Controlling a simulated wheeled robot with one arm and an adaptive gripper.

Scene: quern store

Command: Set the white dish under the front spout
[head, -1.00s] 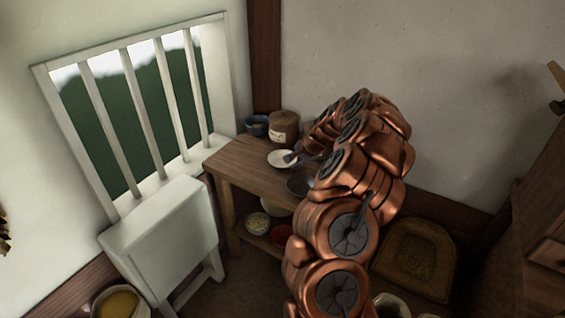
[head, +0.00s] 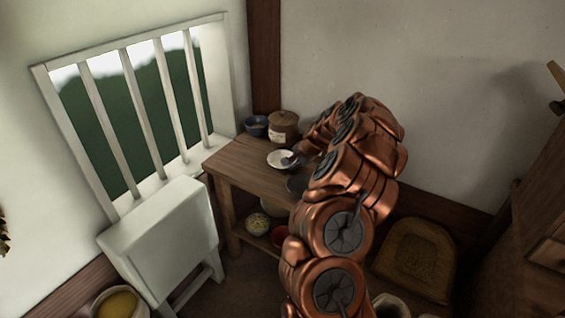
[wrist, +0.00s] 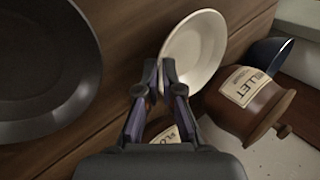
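The white dish (head: 280,158) is at the back of the wooden table, in front of the brown jar; it also shows in the wrist view (wrist: 200,48). My gripper (wrist: 159,72) is at the dish's near rim, its fingertips close together with the rim between them. It looks shut on that rim. In the head view the gripper (head: 292,161) is small and partly hidden by my arm. I cannot tell whether the dish is clear of the table. I cannot make out a front spout in either view.
A dark round dish or pan (wrist: 40,70) lies beside the gripper. A brown labelled jar (head: 284,128) and a blue bowl (head: 257,126) stand behind the white dish. The table (head: 238,165) has bare wood at its left. A white folded panel (head: 165,235) stands left of it.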

